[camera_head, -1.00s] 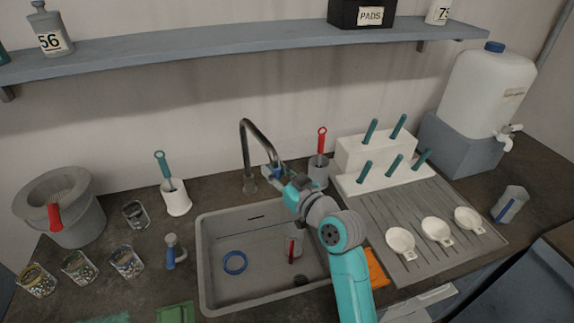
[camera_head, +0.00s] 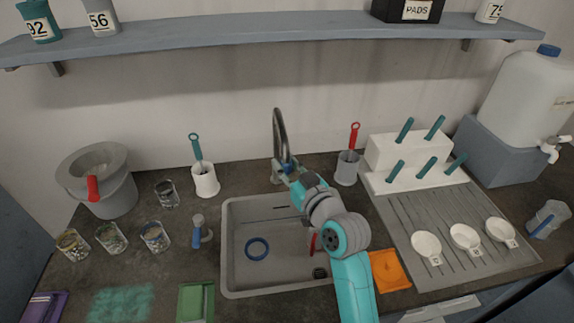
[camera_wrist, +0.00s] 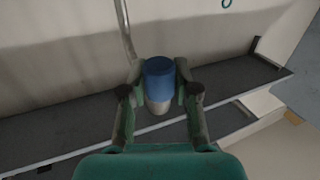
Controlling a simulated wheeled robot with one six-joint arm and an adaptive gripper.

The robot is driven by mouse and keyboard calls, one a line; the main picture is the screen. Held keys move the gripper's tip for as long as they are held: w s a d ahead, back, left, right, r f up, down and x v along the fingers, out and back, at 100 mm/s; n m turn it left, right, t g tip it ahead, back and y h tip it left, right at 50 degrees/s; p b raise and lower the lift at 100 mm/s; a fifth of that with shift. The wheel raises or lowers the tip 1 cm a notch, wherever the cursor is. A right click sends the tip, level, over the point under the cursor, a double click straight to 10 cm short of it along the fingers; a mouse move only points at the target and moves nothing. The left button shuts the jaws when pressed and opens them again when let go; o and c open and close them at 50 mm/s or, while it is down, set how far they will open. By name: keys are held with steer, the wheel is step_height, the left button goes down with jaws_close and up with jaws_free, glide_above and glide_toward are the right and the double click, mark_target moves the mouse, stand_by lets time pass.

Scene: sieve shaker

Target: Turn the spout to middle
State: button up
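The spout (camera_head: 279,130) is a tall grey metal gooseneck behind the sink (camera_head: 228,255). It curves forward toward me and slightly right, near the middle of the basin's width. Its blue end (camera_wrist: 159,76) shows in the wrist view between the two fingers. My gripper (camera_head: 287,168) is shut on this blue end, with a finger against each side. My wrist and arm hide part of the basin's right side.
A blue ring (camera_head: 257,248) and a partly hidden red-handled item (camera_head: 313,243) are in the basin. A red-handled brush holder (camera_head: 347,170) stands right of the spout, a teal-handled one (camera_head: 205,182) left.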

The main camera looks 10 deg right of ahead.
steer(key=o, duration=0.3)
steer(key=shift+o, duration=0.2)
steer(key=shift+s, duration=0.1)
steer(key=v, duration=1.2)
steer(key=shift+f, duration=0.1)
steer(key=s+d+f+m+h, duration=0.1)
steer(key=s+f, duration=0.4)
steer(key=s+d+f+m+h, duration=0.1)
steer(key=s+d+f+h, duration=0.1)
steer(key=s+f, duration=0.3)
steer(key=s+d+f+m+h, duration=0.1)
steer(key=s+f+m+h, duration=0.1)
steer(key=s+f, duration=0.3)
steer(key=shift+s+d+g, duration=0.15)
steer(key=shift+s+g, duration=0.15)
steer(key=shift+s, duration=0.35)
steer(key=s+d+g+h, duration=0.1)
steer(key=s, duration=2.2)
steer(key=shift+d+f, duration=0.2)
steer(key=shift+f, duration=0.2)
